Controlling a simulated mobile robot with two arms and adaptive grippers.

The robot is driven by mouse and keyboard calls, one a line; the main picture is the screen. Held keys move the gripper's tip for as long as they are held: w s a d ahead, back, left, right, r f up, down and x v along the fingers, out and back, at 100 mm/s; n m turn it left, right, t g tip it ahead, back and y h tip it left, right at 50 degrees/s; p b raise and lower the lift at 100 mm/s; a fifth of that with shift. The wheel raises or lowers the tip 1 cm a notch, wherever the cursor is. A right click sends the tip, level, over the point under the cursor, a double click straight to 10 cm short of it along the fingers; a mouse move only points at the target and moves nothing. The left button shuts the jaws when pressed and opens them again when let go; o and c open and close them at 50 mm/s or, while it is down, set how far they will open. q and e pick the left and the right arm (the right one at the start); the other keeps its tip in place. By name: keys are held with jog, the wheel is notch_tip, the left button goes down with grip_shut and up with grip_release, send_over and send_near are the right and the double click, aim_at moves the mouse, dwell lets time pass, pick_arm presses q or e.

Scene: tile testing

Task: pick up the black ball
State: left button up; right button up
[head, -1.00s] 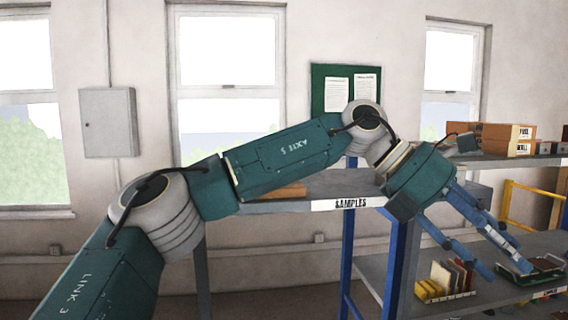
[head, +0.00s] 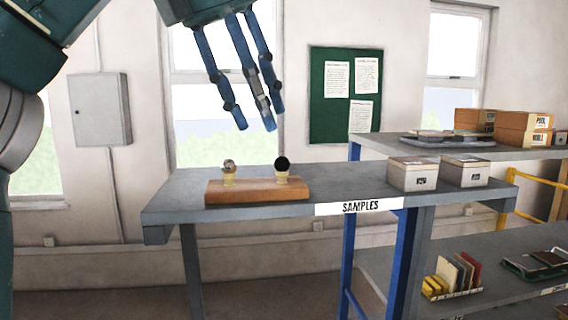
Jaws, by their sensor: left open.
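The black ball (head: 282,163) rests on a small pale holder (head: 281,178) at the right end of a wooden block (head: 236,191). The block lies on the grey shelf marked SAMPLES (head: 179,186). A grey ball (head: 229,164) sits on a similar holder at the block's left. My left gripper (head: 255,127) is open and empty, with its blue fingers pointing down. In the picture it is above the block, between the two balls and clear of both. My right gripper is not in view.
Two light boxes with labels (head: 413,174) stand on the shelf to the right of the block. A higher shelf behind them holds a tray (head: 437,142) and orange boxes (head: 523,130). A lower shelf holds upright tiles (head: 452,274). The shelf's left end is bare.

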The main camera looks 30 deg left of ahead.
aim_at(277, 159)
pick_arm(q)
jog(key=shift+a+x, duration=0.15)
jog(key=shift+x, duration=0.5)
jog(key=shift+a+x, duration=0.15)
jog(key=shift+x, duration=0.5)
jog(key=x, duration=0.4)
jog(key=shift+s+d, duration=0.1)
jog(key=shift+d, duration=0.3)
jog(key=shift+w+a+f, duration=0.1)
jog(key=shift+w+f, duration=0.3)
jog(key=shift+f, duration=0.1)
jog(key=shift+s, duration=0.15)
jog(key=shift+c, duration=0.2)
jog(key=c, duration=0.4)
grip_shut()
